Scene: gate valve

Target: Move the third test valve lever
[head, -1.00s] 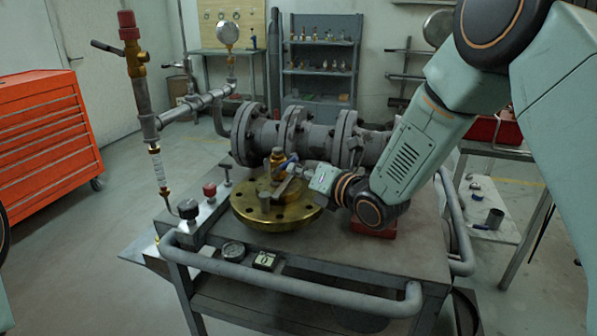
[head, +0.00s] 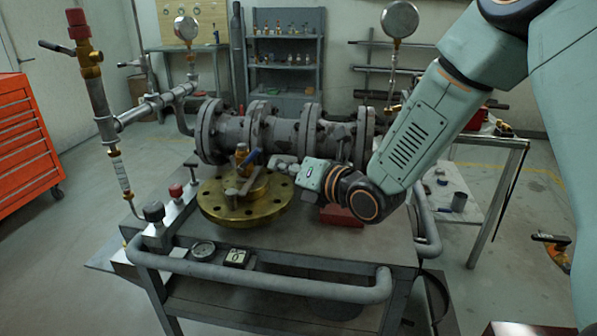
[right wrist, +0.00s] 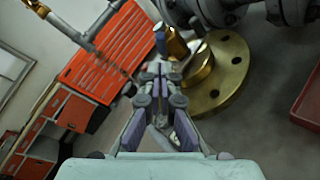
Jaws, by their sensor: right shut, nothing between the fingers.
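My right gripper (head: 279,164) is shut and empty, to the right of the lever, with a small gap. Its closed fingers (right wrist: 157,76) point towards the valve in the wrist view. Another lever (head: 57,47) sticks out from the red-capped pipe at left. My left gripper is out of view.
A grey flanged pipe (head: 232,132) runs behind the brass flange. Knobs (head: 154,211) and a round gauge (head: 203,249) sit at the bench's front left. A rail (head: 270,288) runs along the front. A red block (head: 341,216) lies under my right wrist.

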